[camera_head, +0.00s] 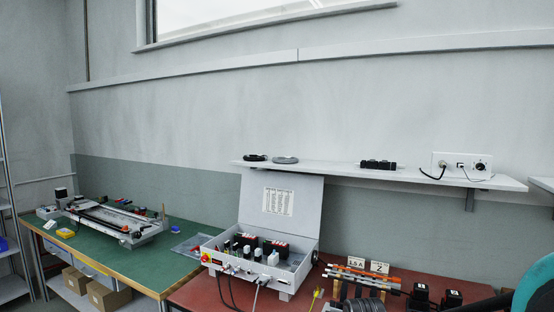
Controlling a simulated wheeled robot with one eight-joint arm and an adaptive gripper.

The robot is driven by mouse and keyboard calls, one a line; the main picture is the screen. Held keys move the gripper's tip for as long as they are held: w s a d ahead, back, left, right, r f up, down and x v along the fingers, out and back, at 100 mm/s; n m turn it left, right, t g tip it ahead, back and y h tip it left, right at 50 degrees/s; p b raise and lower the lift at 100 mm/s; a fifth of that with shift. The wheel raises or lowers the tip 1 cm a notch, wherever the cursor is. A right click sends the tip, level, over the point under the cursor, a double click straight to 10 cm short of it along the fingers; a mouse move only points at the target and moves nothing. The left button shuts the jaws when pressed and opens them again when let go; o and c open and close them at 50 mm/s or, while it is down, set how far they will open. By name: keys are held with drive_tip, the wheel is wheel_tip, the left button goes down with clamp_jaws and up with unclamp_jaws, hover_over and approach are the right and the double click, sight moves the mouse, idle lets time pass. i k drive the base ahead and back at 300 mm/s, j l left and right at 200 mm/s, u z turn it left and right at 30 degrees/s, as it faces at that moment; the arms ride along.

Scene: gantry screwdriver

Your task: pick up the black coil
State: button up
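A small black coil (255,158) lies flat near the left end of the white wall shelf (430,177). A grey round coil or disc (285,160) lies just to its right. A dark grey ribbed coil of cable (365,304) sits at the bottom edge on the red-brown table (190,293), partly cut off by the frame. My gripper is not in view.
An open grey case (281,205) with cables stands on the red-brown table. Black blocks (378,165) and a white socket box (462,163) stand farther right on the shelf. Orange-striped rods and black boxes (420,296) fill the lower right. A green table (120,262) is at left.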

sight(255, 158)
drive_tip(key=i+j+z, duration=0.2)
drive_tip(key=j, duration=0.15)
drive_tip(key=j+z, duration=0.45)
drive_tip(key=j, duration=0.2)
drive_tip(key=i+j+z, duration=0.15)
drive_tip(key=j, duration=1.25)
drive_tip(key=j+z, duration=0.2)
drive_tip(key=j, duration=1.15)
